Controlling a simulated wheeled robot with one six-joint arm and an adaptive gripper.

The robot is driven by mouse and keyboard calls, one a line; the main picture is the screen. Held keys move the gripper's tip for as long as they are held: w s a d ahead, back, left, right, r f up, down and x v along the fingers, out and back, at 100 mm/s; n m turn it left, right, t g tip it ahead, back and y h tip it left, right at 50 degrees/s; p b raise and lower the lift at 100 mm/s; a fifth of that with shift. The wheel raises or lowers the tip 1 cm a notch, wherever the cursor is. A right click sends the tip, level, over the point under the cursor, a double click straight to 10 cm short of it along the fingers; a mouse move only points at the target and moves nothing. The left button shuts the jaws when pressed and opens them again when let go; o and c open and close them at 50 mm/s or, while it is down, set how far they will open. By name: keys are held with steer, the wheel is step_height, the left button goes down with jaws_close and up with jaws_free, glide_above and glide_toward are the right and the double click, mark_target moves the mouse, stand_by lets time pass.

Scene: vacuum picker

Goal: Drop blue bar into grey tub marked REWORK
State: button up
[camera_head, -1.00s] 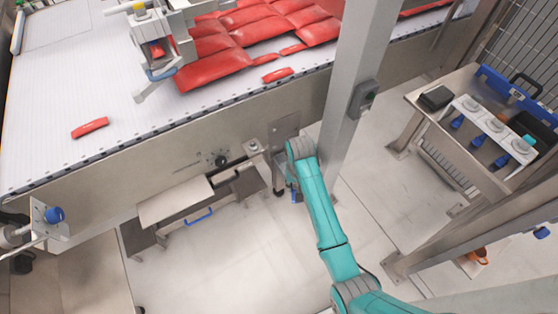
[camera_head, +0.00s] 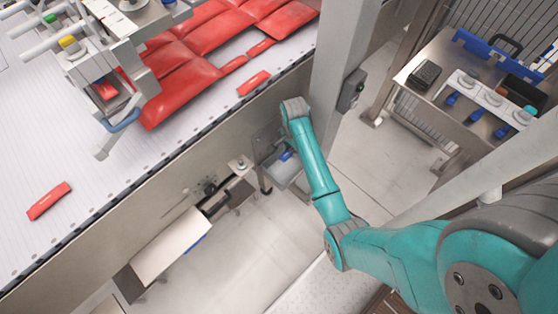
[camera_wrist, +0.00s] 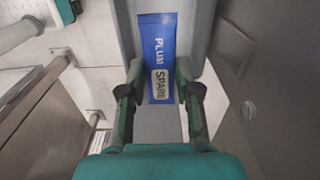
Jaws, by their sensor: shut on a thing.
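The blue bar (camera_wrist: 156,30) carries white letters reading like "PLUM" and a pale label reading "SPARE". My gripper (camera_wrist: 158,92) is shut on the bar, with one finger on each side, in the wrist view. A light grey tub (camera_wrist: 126,22) lies beyond the bar, its walls on both sides. In the head view, a grey tub (camera_head: 283,174) stands beside the conveyor near the end of my arm, and a bit of blue shows over it. The fingers are hidden there. No REWORK marking is readable in either view.
A conveyor (camera_head: 90,180) with red packs (camera_head: 185,72) runs along the left. A grey post (camera_head: 338,70) rises close to my arm. A bench (camera_head: 425,52) with tools stands at right. Grey panel (camera_wrist: 245,90) is close on the right in the wrist view.

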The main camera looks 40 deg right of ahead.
steer(key=shift+f, duration=2.9)
steer(key=o, duration=1.2)
steer(key=shift+c, duration=0.2)
step_height(320, 180, up, 12)
steer(key=shift+r, duration=0.1)
